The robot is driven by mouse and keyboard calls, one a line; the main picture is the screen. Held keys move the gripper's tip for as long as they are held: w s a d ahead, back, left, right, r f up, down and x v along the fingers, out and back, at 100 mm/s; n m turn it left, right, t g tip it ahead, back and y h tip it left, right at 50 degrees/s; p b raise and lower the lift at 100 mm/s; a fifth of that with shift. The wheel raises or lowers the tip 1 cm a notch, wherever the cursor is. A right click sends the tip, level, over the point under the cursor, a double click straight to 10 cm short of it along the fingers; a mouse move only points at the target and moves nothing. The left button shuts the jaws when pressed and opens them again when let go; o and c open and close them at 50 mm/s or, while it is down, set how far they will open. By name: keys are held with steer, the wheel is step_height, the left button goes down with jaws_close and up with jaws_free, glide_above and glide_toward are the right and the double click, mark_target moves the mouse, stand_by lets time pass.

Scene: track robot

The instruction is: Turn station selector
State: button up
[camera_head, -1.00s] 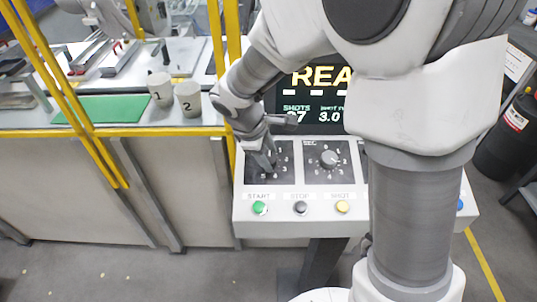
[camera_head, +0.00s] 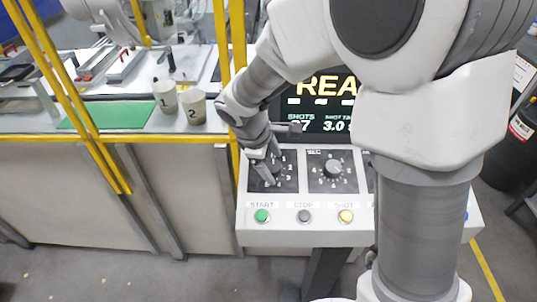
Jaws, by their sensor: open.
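A white control console (camera_head: 330,233) stands in front of me with two black dial panels in view. My gripper (camera_head: 270,181) is open at the left dial panel (camera_head: 287,184), which I take to be the station selector; its knob is hidden behind the fingers. Numbers show on the panel around them. I cannot tell whether the fingers touch the knob. The right dial (camera_head: 333,167) has a grey knob and is free.
Green START (camera_head: 262,216), dark STOP (camera_head: 304,216) and yellow SHOT (camera_head: 346,216) buttons line the console front. A lit display (camera_head: 318,118) stands behind. Yellow rails (camera_head: 70,95) and two numbered cups, 1 (camera_head: 165,98) and 2 (camera_head: 193,108), are at the left.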

steer(key=p+v, duration=0.1)
steer(key=v, duration=1.6)
steer(key=shift+r, duration=0.2)
